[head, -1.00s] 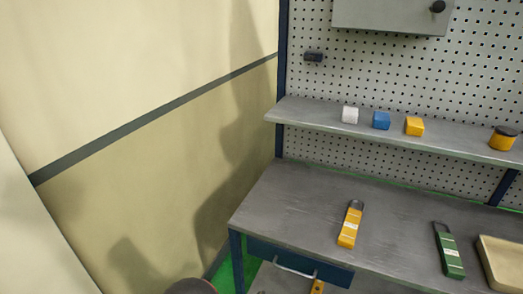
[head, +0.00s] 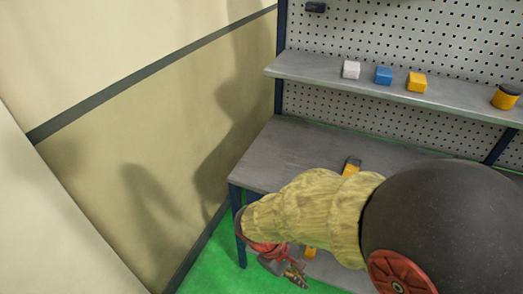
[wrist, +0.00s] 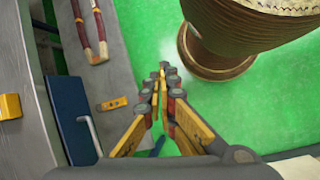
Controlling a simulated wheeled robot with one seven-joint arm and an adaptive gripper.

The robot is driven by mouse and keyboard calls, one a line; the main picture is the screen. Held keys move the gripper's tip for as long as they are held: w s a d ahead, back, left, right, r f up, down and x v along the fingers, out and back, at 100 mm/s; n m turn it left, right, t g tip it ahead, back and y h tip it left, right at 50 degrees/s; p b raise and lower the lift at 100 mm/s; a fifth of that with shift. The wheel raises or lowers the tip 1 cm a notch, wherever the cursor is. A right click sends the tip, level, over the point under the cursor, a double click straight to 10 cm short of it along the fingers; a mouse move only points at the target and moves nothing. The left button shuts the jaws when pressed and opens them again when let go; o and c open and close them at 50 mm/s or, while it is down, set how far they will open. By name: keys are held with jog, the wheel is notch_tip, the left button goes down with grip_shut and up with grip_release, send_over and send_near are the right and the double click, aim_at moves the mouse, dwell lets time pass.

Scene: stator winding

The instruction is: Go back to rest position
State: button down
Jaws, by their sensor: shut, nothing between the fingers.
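My gripper (wrist: 163,72) is shut and empty in the wrist view, its yellow and grey fingers together over the green floor. In the head view my gripper (head: 297,275) is small at the bottom centre, in front of the workbench and below its top. My arm, in a pale yellow cover with a large black joint, crosses the lower right and hides much of the bench.
The grey workbench top (head: 290,150) bears a partly hidden yellow item (head: 351,165). A blue drawer (wrist: 68,115) with a handle is left of my gripper. A shelf (head: 310,72) holds white (head: 351,69), blue (head: 383,75) and yellow (head: 417,81) blocks. Green floor (head: 215,265) is open.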

jog(key=s+d+r+m+t+y, duration=0.1)
jog(key=d+r+m+t+y, duration=0.1)
jog(key=r, duration=0.9)
jog(key=s+d+r+m+t+y, duration=0.2)
jog(key=d+r+m, duration=0.4)
jog(key=r, duration=0.5)
jog(key=m+t+y, duration=0.1)
jog(key=t, duration=0.1)
jog(key=shift+d+m+t, duration=0.25)
jog(key=shift+m+t, duration=0.15)
jog(key=shift+s, duration=0.1)
